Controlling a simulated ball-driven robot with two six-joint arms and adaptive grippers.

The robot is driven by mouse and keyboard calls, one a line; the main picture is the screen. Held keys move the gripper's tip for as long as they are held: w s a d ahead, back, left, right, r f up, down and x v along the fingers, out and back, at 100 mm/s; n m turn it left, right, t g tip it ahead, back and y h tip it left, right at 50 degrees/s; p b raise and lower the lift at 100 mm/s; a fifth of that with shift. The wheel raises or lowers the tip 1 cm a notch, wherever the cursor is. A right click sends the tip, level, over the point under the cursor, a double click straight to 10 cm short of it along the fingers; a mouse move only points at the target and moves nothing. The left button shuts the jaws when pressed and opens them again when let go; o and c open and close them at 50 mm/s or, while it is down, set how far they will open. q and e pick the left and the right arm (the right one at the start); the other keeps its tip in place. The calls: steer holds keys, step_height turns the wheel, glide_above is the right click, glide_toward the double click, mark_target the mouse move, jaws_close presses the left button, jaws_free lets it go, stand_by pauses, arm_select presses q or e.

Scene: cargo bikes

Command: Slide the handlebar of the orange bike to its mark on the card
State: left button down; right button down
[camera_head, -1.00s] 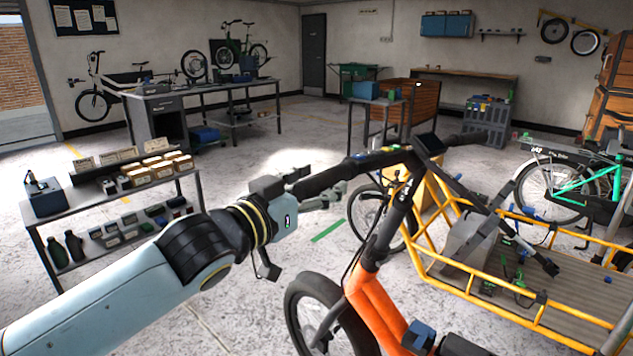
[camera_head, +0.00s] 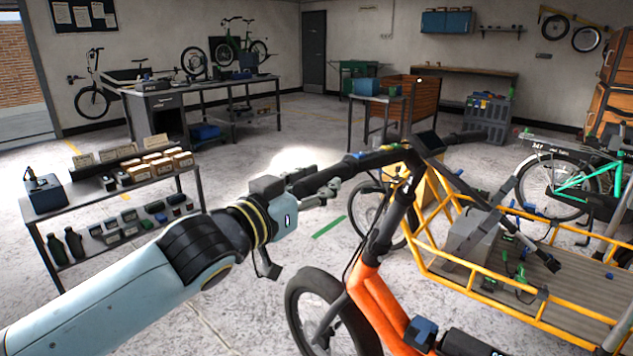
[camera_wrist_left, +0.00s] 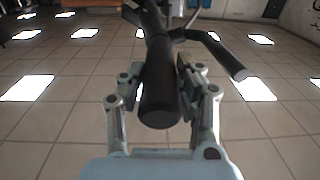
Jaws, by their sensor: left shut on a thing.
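The orange cargo bike (camera_head: 372,298) stands at the lower middle of the head view, with its black handlebar (camera_head: 338,172) on top. My left gripper (camera_head: 318,190) is shut around the handlebar's left end. In the left wrist view the black grip (camera_wrist_left: 160,88) lies between the two fingers of my left gripper (camera_wrist_left: 160,90), its round end towards the camera. The handlebar's right grip (camera_head: 466,137) is free beyond the small dark display (camera_head: 429,143). I cannot make out the card or its mark. My right gripper is not seen.
A low shelf (camera_head: 118,190) with boxes and bottles stands at the left. The floor between shelf and front wheel (camera_head: 312,312) is clear.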

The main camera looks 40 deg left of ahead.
arm_select(q)
steer(key=shift+a+f, duration=0.2)
steer(key=shift+f, duration=0.45)
steer(key=c, duration=1)
jaws_free()
steer(key=shift+r, duration=0.15)
steer(key=shift+c, duration=0.2)
steer(key=shift+o, duration=0.6)
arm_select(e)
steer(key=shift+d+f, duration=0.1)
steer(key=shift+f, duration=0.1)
arm_select(q)
steer(key=s, duration=1.2)
steer(key=shift+a, duration=0.15)
